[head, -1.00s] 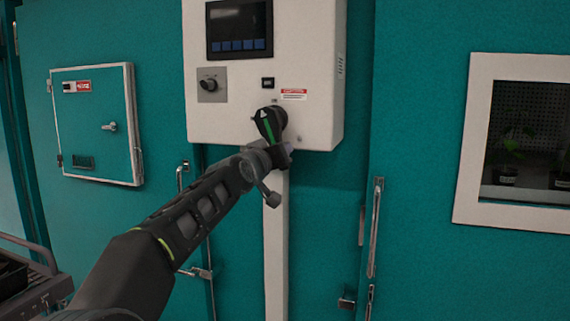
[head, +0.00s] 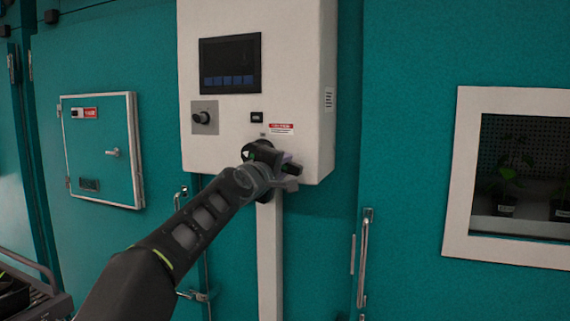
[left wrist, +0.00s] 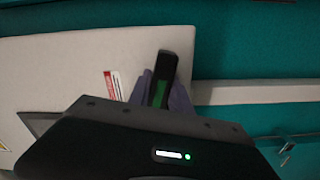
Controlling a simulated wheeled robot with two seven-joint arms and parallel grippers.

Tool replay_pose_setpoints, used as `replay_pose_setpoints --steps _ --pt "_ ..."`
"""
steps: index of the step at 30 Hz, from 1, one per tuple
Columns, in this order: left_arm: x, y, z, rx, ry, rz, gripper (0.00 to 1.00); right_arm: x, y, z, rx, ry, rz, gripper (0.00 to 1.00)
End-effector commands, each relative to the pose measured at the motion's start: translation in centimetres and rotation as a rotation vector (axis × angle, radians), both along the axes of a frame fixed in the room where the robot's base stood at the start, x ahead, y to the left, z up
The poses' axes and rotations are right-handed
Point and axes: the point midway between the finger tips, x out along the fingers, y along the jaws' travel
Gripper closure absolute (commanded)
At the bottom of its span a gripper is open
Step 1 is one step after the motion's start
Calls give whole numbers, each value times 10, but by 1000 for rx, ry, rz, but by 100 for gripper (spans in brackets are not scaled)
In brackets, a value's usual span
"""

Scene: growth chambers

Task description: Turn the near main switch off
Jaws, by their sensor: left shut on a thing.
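The near main switch (head: 262,152) is a black rotary handle with a green stripe, low on the front of the white control box (head: 225,140). In the head view it lies close to horizontal, with its white mark toward the left, and my left gripper (head: 280,171) partly covers it. In the left wrist view the switch handle (left wrist: 171,68) sits between the two purple fingers of my left gripper (left wrist: 161,94). The left gripper is shut on the handle. My right gripper is in neither view.
The box also bears a dark screen (head: 230,65), a small knob (head: 204,118) and a red-and-white label (head: 280,128). A small teal panel door (head: 103,150) is at left. A framed window (head: 455,170) with plants is at right. A pale post (head: 270,260) runs below the box.

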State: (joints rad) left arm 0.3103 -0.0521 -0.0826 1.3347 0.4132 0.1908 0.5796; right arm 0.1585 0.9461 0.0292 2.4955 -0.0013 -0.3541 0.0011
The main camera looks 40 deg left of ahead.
Motion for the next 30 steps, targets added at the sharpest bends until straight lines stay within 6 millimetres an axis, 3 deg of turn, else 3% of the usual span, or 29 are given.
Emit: replay_pose_setpoints --steps 1,9,28,29,30 --pt "0 0 8 -34 -12 0 100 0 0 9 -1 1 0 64" --pt "-1 2 18 -193 -67 0 100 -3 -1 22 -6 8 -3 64" --pt "-1 3 21 -261 -92 1 100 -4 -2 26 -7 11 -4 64" --pt "-1 3 21 -261 -92 1 75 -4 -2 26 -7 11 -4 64" --pt "-1 3 21 -262 -93 1 71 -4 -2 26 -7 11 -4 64"
